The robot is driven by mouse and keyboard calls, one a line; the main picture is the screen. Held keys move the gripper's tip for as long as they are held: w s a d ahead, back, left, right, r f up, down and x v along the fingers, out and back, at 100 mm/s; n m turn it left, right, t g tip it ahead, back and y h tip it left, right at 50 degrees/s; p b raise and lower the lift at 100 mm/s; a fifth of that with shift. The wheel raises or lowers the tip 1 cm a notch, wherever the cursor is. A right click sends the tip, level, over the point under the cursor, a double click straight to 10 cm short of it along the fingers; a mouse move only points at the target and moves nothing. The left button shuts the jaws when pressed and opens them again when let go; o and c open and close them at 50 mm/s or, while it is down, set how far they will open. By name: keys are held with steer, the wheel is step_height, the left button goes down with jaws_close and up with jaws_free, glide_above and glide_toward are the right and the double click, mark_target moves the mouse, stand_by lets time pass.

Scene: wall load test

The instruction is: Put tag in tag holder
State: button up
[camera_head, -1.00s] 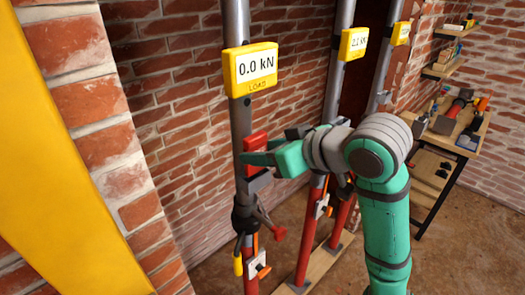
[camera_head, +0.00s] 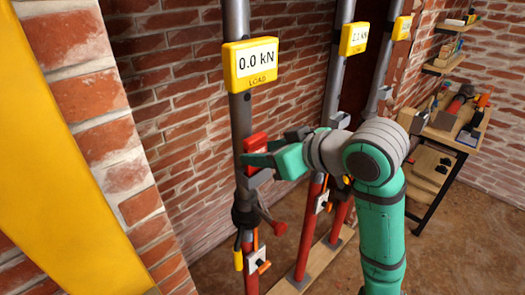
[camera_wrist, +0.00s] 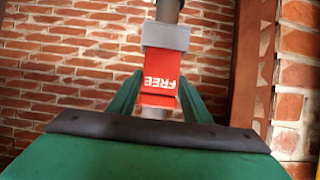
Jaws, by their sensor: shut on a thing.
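The red tag (camera_head: 256,142), lettered "FREE", is upright at the near post. It also shows in the wrist view (camera_wrist: 160,78), with its lettering upside down. My gripper (camera_head: 258,159) is shut on it, with a green finger on each side. The grey tag holder (camera_head: 258,179) is on the near post just below my fingers. In the wrist view the holder (camera_wrist: 165,36) meets the tag's far end. I cannot tell how far the tag sits inside it.
A yellow load display (camera_head: 250,63) reading 0.0 kN is above on the same post (camera_head: 238,120). A black clamp with a red handle (camera_head: 278,227) is below. Two more posts with yellow displays (camera_head: 354,38) stand behind. A workbench (camera_head: 455,130) is at the right.

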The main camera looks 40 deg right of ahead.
steer(key=shift+f, duration=0.75)
stand_by(0.4)
steer(key=o, duration=1.7)
steer(key=shift+w, duration=0.1)
steer(key=shift+s, duration=0.2)
steer(key=shift+r, duration=0.1)
steer(key=shift+w+r, duration=0.1)
steer(key=shift+r, duration=3.8)
